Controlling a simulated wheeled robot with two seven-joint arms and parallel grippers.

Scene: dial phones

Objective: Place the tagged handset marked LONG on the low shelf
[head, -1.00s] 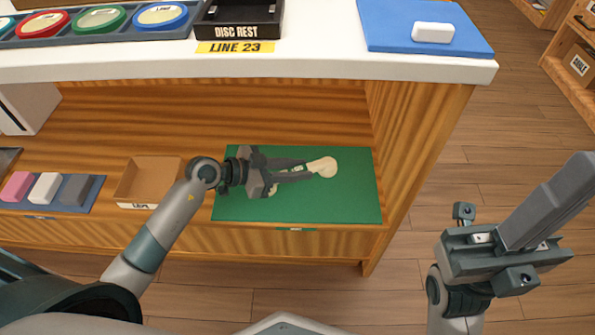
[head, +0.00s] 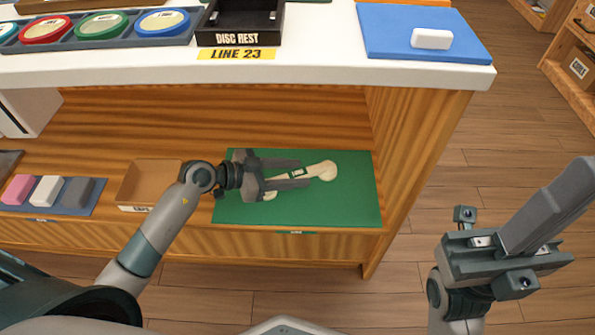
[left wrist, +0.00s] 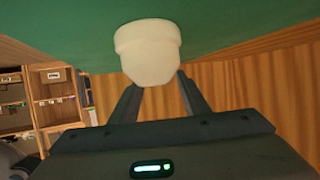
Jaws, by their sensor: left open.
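The cream handset (head: 325,171) lies on the green mat (head: 350,205) of the low shelf. A small tag (head: 298,172) shows on its middle; its lettering is too small to read. My left gripper (head: 306,174) is open, with one finger on each side of the handset's grip. One cream end shows beyond the fingertips and the other beneath the gripper. In the left wrist view the handset's rounded end (left wrist: 147,52) shows against the green mat, past the open fingers.
A cardboard tray (head: 150,185) and pink, white and grey blocks on a blue mat (head: 50,208) stand left on the shelf. A wooden side panel (head: 415,150) bounds it right. The white counter (head: 320,65) above holds a black disc rest (head: 240,38) and blue mat (head: 380,40).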

